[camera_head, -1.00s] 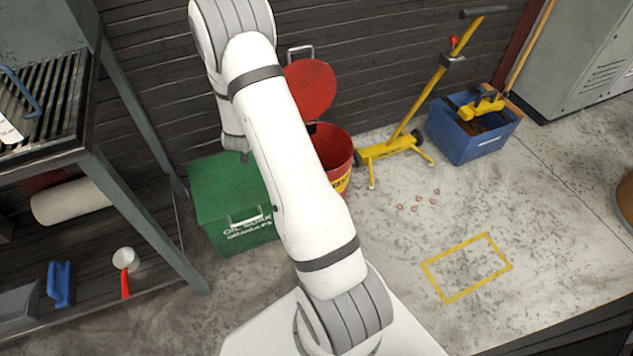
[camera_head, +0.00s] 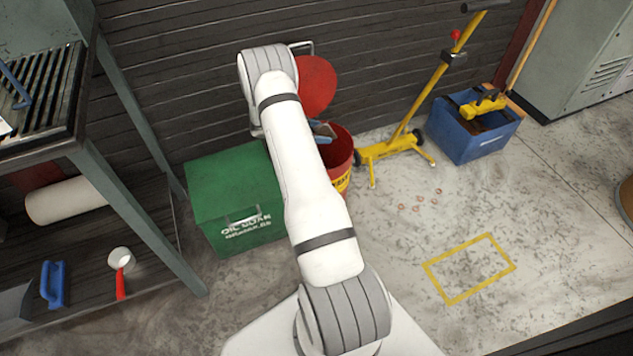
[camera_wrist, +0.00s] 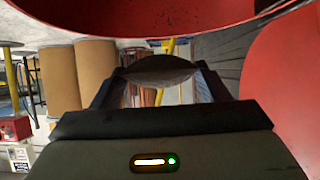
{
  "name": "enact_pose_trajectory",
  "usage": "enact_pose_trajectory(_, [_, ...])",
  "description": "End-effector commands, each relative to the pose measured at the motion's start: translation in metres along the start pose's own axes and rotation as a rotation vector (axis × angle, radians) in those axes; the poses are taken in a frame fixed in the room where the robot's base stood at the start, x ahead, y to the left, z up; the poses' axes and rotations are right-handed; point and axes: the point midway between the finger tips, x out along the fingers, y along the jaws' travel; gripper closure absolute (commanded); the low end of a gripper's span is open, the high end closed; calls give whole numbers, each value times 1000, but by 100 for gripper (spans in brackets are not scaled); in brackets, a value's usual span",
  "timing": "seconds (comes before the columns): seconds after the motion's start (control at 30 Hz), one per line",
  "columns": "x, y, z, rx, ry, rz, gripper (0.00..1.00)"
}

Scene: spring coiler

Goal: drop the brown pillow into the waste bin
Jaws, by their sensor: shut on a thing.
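The waste bin (camera_head: 339,160) is a round red bin with a yellow label and its red lid (camera_head: 317,88) raised. It stands against the wall behind my arm. My gripper (camera_head: 322,131) is partly hidden by my arm and is over the bin's mouth. In the wrist view my gripper (camera_wrist: 160,88) is shut on a dark brown rounded thing, the brown pillow (camera_wrist: 160,68), seen edge-on between the fingers. The bin's red wall (camera_wrist: 140,16) fills the top of that view. The pillow cannot be made out in the head view.
A green box (camera_head: 235,195) stands left of the bin. A yellow trolley (camera_head: 395,146) and a blue crate (camera_head: 473,138) stand to the right. A metal rack (camera_head: 125,200) is at the left. Floor at the right is mostly clear.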

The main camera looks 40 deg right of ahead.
Motion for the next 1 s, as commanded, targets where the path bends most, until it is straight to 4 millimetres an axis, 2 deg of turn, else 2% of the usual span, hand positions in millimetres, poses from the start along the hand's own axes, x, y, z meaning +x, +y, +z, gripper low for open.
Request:
enact_pose_trajectory(0.03, [5, 0, 9, -1, 0, 0, 56])
enact_pose_trajectory(0.33, [21, 0, 40, -1, 0, -2, 56])
enact_pose_trajectory(0.7, [23, 0, 43, -1, 0, -3, 56])
enact_pose_trajectory(0.73, [23, 0, 43, -1, 0, -3, 31])
enact_pose_trajectory(1.0, [23, 0, 43, -1, 0, -3, 9])
